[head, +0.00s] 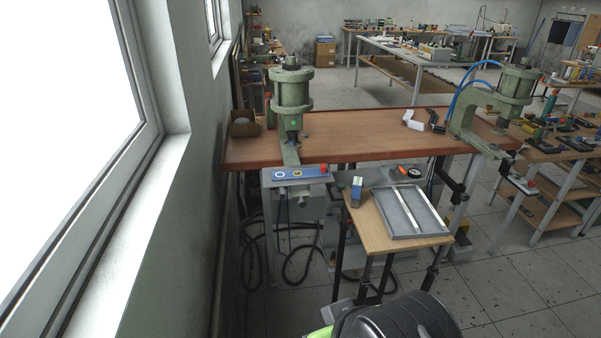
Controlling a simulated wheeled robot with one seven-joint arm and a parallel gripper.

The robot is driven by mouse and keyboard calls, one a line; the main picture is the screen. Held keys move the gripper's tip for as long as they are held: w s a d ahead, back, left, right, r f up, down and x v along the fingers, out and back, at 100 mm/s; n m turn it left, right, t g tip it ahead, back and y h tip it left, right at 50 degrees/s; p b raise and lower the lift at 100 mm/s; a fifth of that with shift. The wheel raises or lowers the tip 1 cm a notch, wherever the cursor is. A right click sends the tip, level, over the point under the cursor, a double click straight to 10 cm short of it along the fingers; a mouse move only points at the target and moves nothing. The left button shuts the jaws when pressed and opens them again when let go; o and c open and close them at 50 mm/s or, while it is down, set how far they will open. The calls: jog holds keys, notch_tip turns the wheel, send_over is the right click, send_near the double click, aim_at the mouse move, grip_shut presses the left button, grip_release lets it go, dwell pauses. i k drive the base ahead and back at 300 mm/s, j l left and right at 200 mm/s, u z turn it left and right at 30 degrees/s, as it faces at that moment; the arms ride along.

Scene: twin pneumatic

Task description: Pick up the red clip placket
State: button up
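I cannot clearly make out a red clip placket in the head view. A small orange-red piece (403,170) lies by the back edge of the small wooden side table (378,234), beside a round black-and-white item; it is too small to identify. A red part (323,169) sits at the right end of the blue control panel (296,173) below the near press, and it looks like a button. My gripper is not in view; only dark rounded parts of my own body show at the bottom edge.
A brown workbench (370,140) carries a green press (292,98) at left and another (510,92) at right. A grey metal tray (440,231) and a blue-grey item (356,190) rest on the side table. Hoses lie on the floor below. Tiled floor at lower right is clear.

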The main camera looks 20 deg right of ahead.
aim_at(322, 171)
jog(key=z, duration=1.45)
jog(key=i+u, duration=0.25)
jog(key=u, duration=0.2)
jog(key=i+u, duration=0.2)
jog(key=u, duration=0.25)
jog(key=i+l+u, duration=0.1)
jog(key=i+u, duration=0.15)
jog(key=u, duration=0.2)
jog(key=i+l+u, duration=0.2)
jog(key=u, duration=0.25)
